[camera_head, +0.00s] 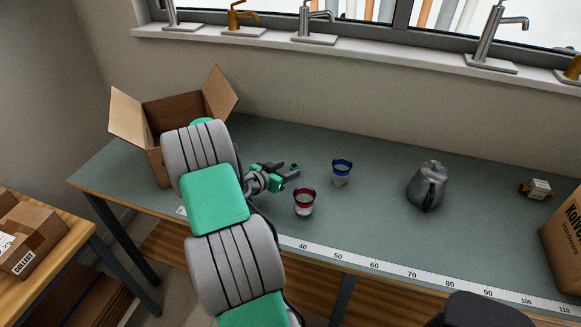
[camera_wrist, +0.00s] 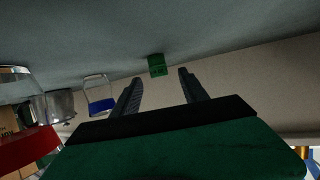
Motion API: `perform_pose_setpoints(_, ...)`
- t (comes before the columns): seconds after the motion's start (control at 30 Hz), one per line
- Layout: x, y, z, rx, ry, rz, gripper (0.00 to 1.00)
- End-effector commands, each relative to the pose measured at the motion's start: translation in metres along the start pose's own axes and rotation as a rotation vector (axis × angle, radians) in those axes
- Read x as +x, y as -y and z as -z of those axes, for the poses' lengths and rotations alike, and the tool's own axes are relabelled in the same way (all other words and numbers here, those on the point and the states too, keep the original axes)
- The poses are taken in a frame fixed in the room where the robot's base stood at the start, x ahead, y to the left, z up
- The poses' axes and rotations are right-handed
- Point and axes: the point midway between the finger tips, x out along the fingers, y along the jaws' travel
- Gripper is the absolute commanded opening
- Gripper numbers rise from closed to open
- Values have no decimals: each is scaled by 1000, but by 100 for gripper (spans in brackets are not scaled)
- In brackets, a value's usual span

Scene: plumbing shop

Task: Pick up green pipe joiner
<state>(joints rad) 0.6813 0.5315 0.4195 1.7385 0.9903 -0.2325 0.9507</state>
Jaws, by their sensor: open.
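The green pipe joiner (camera_wrist: 157,65) is a small green block on the grey-green tabletop, seen in the wrist view between and just beyond my fingertips. My gripper (camera_wrist: 160,78) is open, its two dark fingers apart with nothing between them. In the head view my gripper (camera_head: 288,174) reaches low over the bench, to the right of the open box. A small green piece shows at its tip there, but I cannot clearly tell the joiner from my own green parts. No contact with the joiner is visible.
A clear cup with a red band (camera_head: 304,202) and one with a blue band (camera_head: 341,173) stand close on the right. An open cardboard box (camera_head: 128,117) stands left. The wall and faucet sill (camera_head: 350,43) run behind.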

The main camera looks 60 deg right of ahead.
Motion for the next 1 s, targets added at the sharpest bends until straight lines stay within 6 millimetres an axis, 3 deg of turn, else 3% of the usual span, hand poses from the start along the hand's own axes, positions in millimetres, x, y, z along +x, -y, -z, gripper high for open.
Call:
perform_pose_setpoints(0.23, 41, -3, 2, -1, 4, -2, 51)
perform_pose_setpoints(0.5, 46, 0, 0, -3, 3, 4, 51)
perform_pose_setpoints(1.0, 45, 1, 0, -3, 4, 5, 11)
